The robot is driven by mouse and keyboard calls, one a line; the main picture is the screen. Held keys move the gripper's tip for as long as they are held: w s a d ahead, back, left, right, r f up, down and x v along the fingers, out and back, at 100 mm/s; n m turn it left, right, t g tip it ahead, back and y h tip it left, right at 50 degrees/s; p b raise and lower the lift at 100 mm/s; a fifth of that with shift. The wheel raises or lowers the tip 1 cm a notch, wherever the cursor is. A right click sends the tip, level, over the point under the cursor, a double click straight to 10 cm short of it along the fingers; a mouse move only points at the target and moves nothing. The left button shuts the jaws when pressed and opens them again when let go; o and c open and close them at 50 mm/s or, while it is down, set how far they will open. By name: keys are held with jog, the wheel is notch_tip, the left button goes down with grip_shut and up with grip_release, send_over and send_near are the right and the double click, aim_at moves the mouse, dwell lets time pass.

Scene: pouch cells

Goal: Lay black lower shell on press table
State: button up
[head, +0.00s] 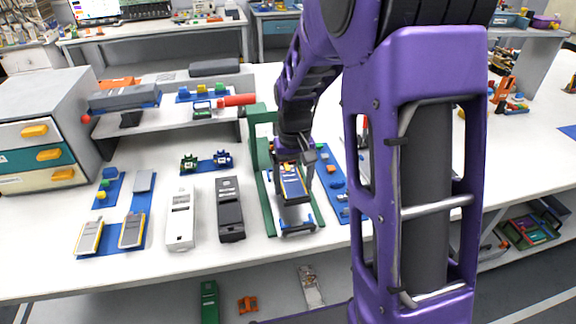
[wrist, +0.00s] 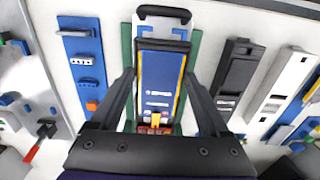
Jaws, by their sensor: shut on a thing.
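My gripper (head: 293,172) is shut on the sides of the black lower shell (head: 296,201). A blue, yellow-edged cell lies in the shell. In the wrist view my gripper (wrist: 160,85) reaches along both sides of the shell, whose dark end (wrist: 163,45) shows at the far side. The shell is over the press table (wrist: 195,38), a pale plate with a black handle at its far end, set in a green frame (head: 258,150). Whether the shell touches the plate cannot be told. My fingers hide part of its sides.
A black casing (head: 230,208) and a white casing (head: 180,215) lie left of the press. A blue tool board (head: 332,178) is close on the right. A shelf (head: 160,118) stands behind.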

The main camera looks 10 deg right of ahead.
jog(key=shift+w, duration=0.35)
jog(key=shift+s, duration=0.1)
jog(key=b, duration=0.4)
send_over(292, 212)
jog(key=shift+d+f, duration=0.1)
jog(key=shift+f, duration=2.75)
jog(key=shift+f+b, duration=0.45)
jog(key=shift+f, duration=0.6)
jog(key=o, duration=1.3)
jog(key=shift+c, duration=0.2)
notch_tip(292, 212, up, 17)
jog(key=p, duration=0.3)
jog(key=shift+r, duration=0.2)
